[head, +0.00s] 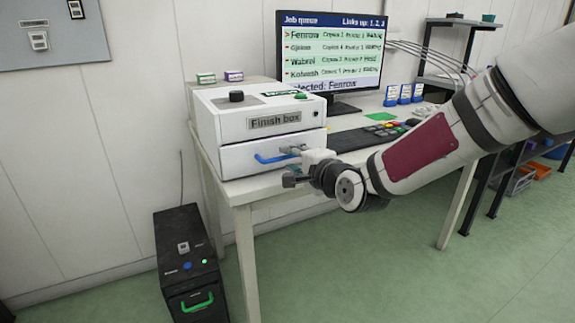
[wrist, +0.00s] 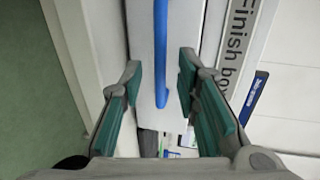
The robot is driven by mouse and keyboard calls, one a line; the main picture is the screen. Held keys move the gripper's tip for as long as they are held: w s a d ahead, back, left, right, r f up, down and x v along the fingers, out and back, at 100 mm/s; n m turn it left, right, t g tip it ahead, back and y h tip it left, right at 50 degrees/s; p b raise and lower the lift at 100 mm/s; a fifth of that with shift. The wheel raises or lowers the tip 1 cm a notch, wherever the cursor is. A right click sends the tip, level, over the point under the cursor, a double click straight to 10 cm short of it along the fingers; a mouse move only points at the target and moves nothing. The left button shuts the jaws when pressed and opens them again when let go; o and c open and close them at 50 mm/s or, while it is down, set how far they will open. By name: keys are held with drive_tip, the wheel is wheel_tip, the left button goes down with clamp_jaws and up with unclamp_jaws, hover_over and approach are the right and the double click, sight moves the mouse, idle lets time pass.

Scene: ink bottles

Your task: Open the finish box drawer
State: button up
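The white finish box (head: 215,122) stands on the table, with a grey "Finish box" label on its upper front. Its drawer (head: 236,165) is below the label and looks flush with the box. The blue bar handle (head: 268,159) crosses the drawer front. My gripper (head: 292,166) is at the right part of the drawer front and covers the handle's right end. In the wrist view the gripper (wrist: 160,65) is open, with one teal pad on each side of the blue handle (wrist: 161,35). Gaps show between the pads and the handle.
A monitor (head: 330,50) stands behind the box, and a keypad (head: 385,129) lies right of it. A black cabinet (head: 182,255) with a green handle stands on the floor left of the table (head: 260,190). Green floor (head: 370,280) in front is clear.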

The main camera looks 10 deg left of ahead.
sight(289, 157)
drive_tip(key=shift+b+x, duration=0.35)
drive_tip(key=shift+x, duration=1.25)
clamp_jaws()
